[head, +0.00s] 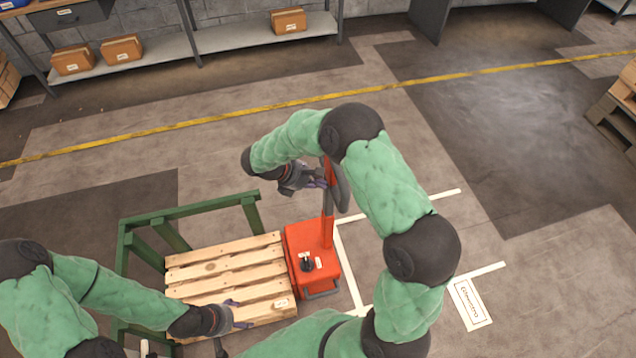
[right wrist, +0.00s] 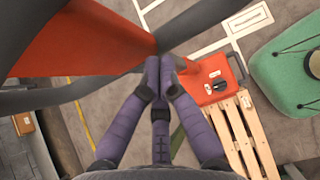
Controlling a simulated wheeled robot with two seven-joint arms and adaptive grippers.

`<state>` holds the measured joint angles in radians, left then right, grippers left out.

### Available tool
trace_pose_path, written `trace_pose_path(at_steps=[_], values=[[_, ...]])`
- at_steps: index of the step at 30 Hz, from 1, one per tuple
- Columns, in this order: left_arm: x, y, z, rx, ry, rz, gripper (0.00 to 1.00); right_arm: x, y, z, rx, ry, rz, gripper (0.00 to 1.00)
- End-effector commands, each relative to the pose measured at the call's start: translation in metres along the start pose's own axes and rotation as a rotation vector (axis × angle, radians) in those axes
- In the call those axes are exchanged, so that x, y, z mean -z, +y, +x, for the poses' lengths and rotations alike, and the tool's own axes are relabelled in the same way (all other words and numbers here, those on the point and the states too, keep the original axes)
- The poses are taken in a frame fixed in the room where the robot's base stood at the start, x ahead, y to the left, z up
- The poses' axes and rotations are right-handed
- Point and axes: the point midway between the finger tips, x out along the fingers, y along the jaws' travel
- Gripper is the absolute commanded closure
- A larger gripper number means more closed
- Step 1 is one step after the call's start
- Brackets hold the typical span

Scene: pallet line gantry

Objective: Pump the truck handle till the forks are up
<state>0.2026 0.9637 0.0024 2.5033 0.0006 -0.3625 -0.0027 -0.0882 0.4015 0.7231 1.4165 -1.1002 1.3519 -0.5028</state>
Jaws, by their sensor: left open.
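The red pallet truck (head: 312,262) stands at the right end of a wooden pallet (head: 222,268). Its red handle shaft (head: 328,218) rises upright, with a dark grip loop (head: 342,190) at the top. The forks are hidden, so their height does not show. My right gripper (head: 322,184) is at the handle top; in the right wrist view its purple fingertips (right wrist: 166,66) are close together at the dark bar of the handle (right wrist: 195,27) and look shut on it. My left gripper (head: 240,313) is open and empty above the pallet's near right corner.
A green frame (head: 190,211) surrounds the pallet's far and left sides. White floor lines (head: 400,205) and a floor label (head: 469,303) lie right of the truck. A shelf (head: 215,42) with boxes stands at the back.

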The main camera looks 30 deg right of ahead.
Motion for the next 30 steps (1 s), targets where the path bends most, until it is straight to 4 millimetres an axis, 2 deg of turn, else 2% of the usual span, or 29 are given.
trace_pose_path(at_steps=[8,14,24,30], values=[[0.0,0.002,-0.005,0.0,0.0,0.0,0.26,-0.019,-0.001,0.014,0.004,0.038,0.004,1.0],[-0.001,0.005,-0.014,0.0,0.0,0.0,0.26,-0.051,-0.001,0.044,0.006,0.114,0.007,1.0],[-0.001,0.012,-0.032,0.0,0.0,0.0,0.26,-0.113,-0.002,0.125,0.007,0.297,0.009,1.0],[-0.002,0.016,-0.045,0.0,0.0,0.0,0.26,-0.141,-0.002,0.176,0.007,0.404,0.009,1.0]])
